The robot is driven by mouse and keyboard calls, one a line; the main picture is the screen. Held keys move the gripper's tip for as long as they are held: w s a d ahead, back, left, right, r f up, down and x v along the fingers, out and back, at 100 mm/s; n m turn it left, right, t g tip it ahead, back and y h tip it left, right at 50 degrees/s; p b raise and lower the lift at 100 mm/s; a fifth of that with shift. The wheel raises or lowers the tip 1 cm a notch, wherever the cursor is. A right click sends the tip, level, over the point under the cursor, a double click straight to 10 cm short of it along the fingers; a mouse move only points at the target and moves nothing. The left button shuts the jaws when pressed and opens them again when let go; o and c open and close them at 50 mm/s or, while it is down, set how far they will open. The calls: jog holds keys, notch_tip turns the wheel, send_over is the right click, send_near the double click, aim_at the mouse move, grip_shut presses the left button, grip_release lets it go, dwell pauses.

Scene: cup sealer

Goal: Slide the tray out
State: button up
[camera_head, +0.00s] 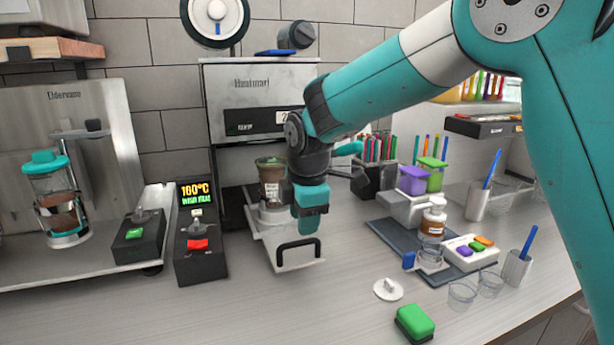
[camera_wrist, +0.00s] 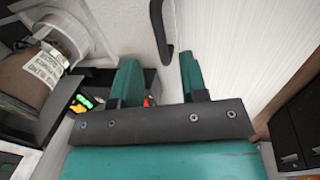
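The cup sealer (camera_head: 262,110) stands at the back against the tiled wall. Its white tray (camera_head: 268,232) sticks out toward the front, with a black loop handle (camera_head: 298,246) on its front face. A cup with dark contents (camera_head: 271,172) stands in the tray's holder; the cup is also at the left of the wrist view (camera_wrist: 28,78). My gripper (camera_head: 310,226) is above the tray's right side, just behind the handle in the picture. In the wrist view my gripper's fingers (camera_wrist: 158,60) are apart and empty, with the handle (camera_wrist: 160,28) beyond their tips. I see no contact.
A black control box (camera_head: 199,245) showing 160°C, with a red button, stands left of the tray. A white lid-like disc (camera_head: 388,289) and a green block (camera_head: 415,323) lie at the front right. Counter in front of the tray (camera_head: 255,310) is clear.

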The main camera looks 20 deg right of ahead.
notch_tip(320, 180, up, 12)
jog(key=s, duration=0.2)
jog(key=shift+s, duration=0.2)
jog(key=shift+f, duration=0.1)
jog(key=s+f+m+y, duration=0.1)
jog(key=s+f+m, duration=0.2)
jog(key=s, duration=0.6)
jog(key=s+f+m+g+y, duration=0.1)
jog(key=s+f+m, duration=0.2)
jog(key=s, duration=0.6)
jog(key=s+f+m+g+y, duration=0.1)
jog(key=s+f+m+y, duration=0.1)
jog(key=s+m, duration=0.3)
jog(key=s+f, duration=0.1)
jog(key=s, duration=0.3)
jog(key=shift+f+m, duration=0.3)
jog(key=shift+m, duration=0.1)
jog(key=shift+d, duration=0.1)
